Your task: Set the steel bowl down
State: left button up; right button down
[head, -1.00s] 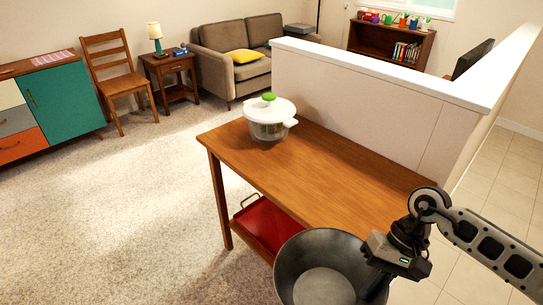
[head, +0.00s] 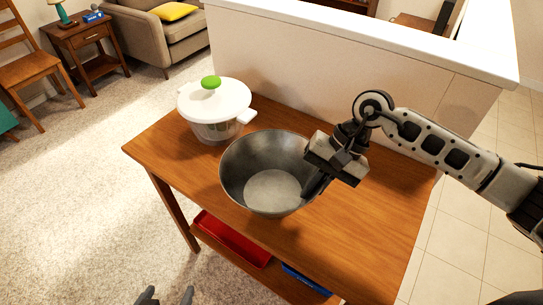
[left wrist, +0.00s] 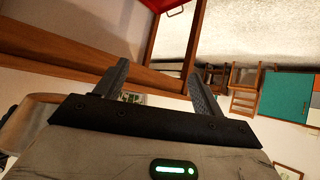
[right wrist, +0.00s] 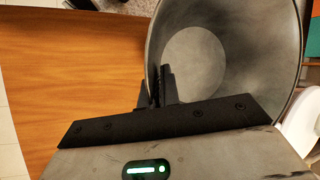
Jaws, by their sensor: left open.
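The steel bowl (head: 272,190) is over the wooden table (head: 370,240), in front of the salad spinner. I cannot tell whether its base touches the tabletop. My right gripper (head: 314,186) is shut on the bowl's right rim; the right wrist view shows the bowl (right wrist: 195,60) with its wall between the fingers (right wrist: 160,88). The bowl is empty. My left gripper (head: 167,296) is open and empty at the bottom of the head view, below the table's front edge; its spread fingers show in the left wrist view (left wrist: 160,82).
A salad spinner (head: 214,105) with white lid and green knob stands on the table just behind the bowl. A low partition wall (head: 340,70) runs along the back. A red tray (head: 232,240) and a blue item (head: 305,281) are on the lower shelf. The table's right part is clear.

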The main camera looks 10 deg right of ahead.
jog(key=shift+w+a+r+m+t+h+b, duration=0.95)
jog(key=shift+r+m+t+b, duration=0.85)
jog(key=shift+m, duration=1.9)
jog(key=shift+w+a+r+m+t+h+b, duration=0.55)
jog(key=shift+w+a+r+m+t+b, duration=1.15)
jog(key=shift+m, duration=2)
jog(key=shift+s+d+f+p, duration=0.55)
jog(key=shift+d+f, duration=1.5)
jog(key=shift+d, duration=0.45)
jog(key=shift+s+d+f+p, duration=0.55)
jog(key=shift+d+f, duration=1.5)
jog(key=shift+d, duration=0.4)
jog(key=shift+s+d+f+p, duration=0.45)
jog(key=shift+d+f+p, duration=0.1)
jog(key=shift+d+f, duration=1.75)
jog(key=c, duration=1.6)
grip_release()
jog(key=shift+d+r, duration=0.2)
jog(key=shift+c, duration=0.2)
pick_arm(q)
jog(key=shift+w+d+f+h, duration=0.15)
jog(key=shift+d+f+h, duration=0.15)
jog(key=shift+d+f, duration=0.3)
jog(key=shift+a+f, duration=0.1)
jog(key=shift+t, duration=0.3)
pick_arm(e)
jog(key=v, duration=1.2)
